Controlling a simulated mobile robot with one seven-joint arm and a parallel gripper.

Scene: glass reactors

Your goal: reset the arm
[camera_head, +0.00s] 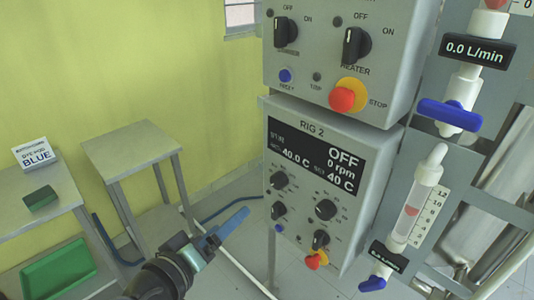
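My gripper (232,224) is at the lower middle of the head view, at the end of my dark arm, which comes in from the bottom edge. Its blue finger part points up and to the right, toward the lower left side of the RIG 2 control box (318,185), and appears apart from it. The fingers overlap from this angle, so I cannot tell whether they are open or shut. I see no separate object clearly held in them.
A bare metal table (140,148) stands left of centre. A shelf at far left bears a BLUE-labelled box (35,153) and a dark green block (40,198), with a green tray (58,272) below. Flowmeters with blue valves (449,114) stand at right. Blue hoses (215,215) cross the floor.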

